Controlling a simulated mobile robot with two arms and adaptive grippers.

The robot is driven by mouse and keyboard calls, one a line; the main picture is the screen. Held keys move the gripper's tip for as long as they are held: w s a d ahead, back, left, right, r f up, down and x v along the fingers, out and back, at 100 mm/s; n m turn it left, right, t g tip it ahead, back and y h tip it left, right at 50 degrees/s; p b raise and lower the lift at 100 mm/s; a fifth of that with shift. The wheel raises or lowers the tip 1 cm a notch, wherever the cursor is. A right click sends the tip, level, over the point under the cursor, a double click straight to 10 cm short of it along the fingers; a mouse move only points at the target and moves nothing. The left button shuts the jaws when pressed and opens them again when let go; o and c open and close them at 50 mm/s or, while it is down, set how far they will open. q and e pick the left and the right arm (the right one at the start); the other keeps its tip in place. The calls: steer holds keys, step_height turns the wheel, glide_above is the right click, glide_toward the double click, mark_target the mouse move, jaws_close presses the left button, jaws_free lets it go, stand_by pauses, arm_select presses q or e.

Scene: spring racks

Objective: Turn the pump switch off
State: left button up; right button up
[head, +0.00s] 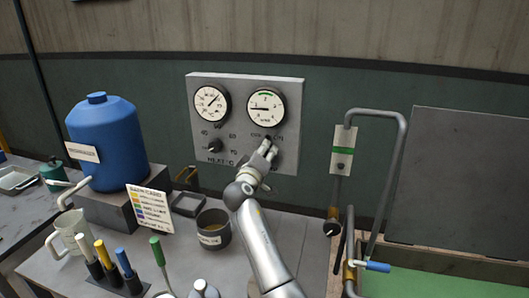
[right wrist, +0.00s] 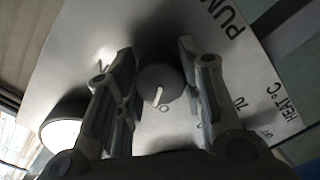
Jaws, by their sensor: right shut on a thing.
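The pump switch is a dark round knob (right wrist: 160,78) with a white pointer mark, on the grey control panel (head: 240,85). In the right wrist view it sits between the two fingers of my right gripper (right wrist: 158,92), which is shut on it. In the head view my right gripper (head: 268,148) is at the panel's lower right, under small labels, and mostly hides the knob. I cannot tell which label the pointer is at. My left gripper is not in view.
Two dials, a left gauge (head: 212,103) and a right gauge (head: 266,106), sit above a heat knob (head: 215,146). A blue tank (head: 105,145), a dark pot (head: 213,232) and coloured-handled tools (head: 158,255) stand left of my arm. A bent pipe (head: 385,190) stands at right.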

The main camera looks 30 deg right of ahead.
steer(key=shift+r+n, duration=0.2)
steer(key=shift+n, duration=0.1)
steer(key=o, duration=1)
steer(key=shift+w+f, duration=0.1)
steer(key=shift+f, duration=0.05)
steer(key=shift+o, duration=0.2)
steer(key=v, duration=1.2)
